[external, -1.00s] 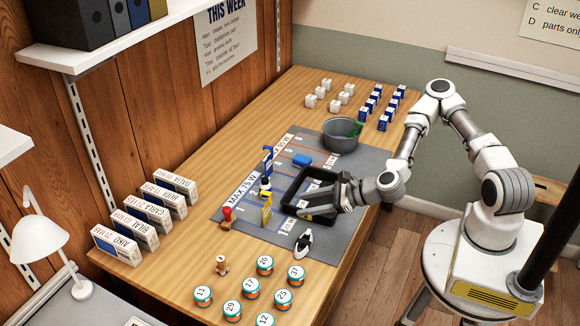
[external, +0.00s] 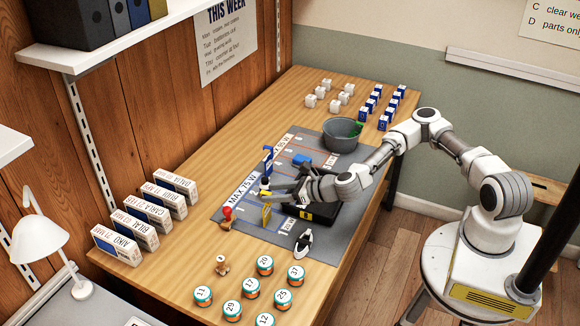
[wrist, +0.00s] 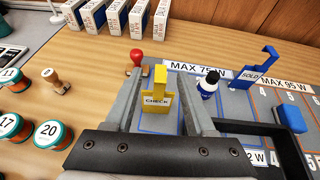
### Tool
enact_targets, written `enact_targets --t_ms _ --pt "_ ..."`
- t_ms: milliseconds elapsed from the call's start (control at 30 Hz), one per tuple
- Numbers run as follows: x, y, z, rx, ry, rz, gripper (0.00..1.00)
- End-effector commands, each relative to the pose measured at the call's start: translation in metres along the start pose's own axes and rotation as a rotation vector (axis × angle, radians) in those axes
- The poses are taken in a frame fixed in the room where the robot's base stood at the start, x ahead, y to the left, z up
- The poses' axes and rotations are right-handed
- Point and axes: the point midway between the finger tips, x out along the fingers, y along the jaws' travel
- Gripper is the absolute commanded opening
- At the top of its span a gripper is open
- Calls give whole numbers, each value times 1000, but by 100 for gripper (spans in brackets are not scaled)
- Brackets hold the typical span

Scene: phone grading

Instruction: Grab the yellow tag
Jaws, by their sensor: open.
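The yellow tag (wrist: 158,97) stands upright on the grey mat (wrist: 232,104) and reads "CHECK" in the wrist view. It also shows in the external view (external: 266,214), near the mat's front left part. My gripper (wrist: 160,98) is open, with one finger on each side of the tag in the wrist view. In the external view my gripper (external: 282,192) reaches left over the black tray, its fingertips close to the tag. I cannot tell whether a finger touches the tag.
A red-handled stamp (wrist: 136,57) stands just beyond the tag. A small white-and-dark bottle (wrist: 209,82) and a blue "SOLD" tag (wrist: 258,70) are to the right. The black tray (external: 322,215) lies under my gripper. Several numbered jars (external: 264,265) stand in front of the mat.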

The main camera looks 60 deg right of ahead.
Motion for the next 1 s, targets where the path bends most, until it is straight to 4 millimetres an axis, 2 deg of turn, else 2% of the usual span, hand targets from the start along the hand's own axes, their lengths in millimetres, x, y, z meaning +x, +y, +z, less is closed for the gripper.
enact_targets --t_ms 200,533,867,1000 --pt "13 0 0 -1 0 1 55" --pt "54 -1 -2 0 0 0 55" --pt "59 -1 -1 -1 0 0 55" --pt "59 -1 -1 -1 0 0 30"
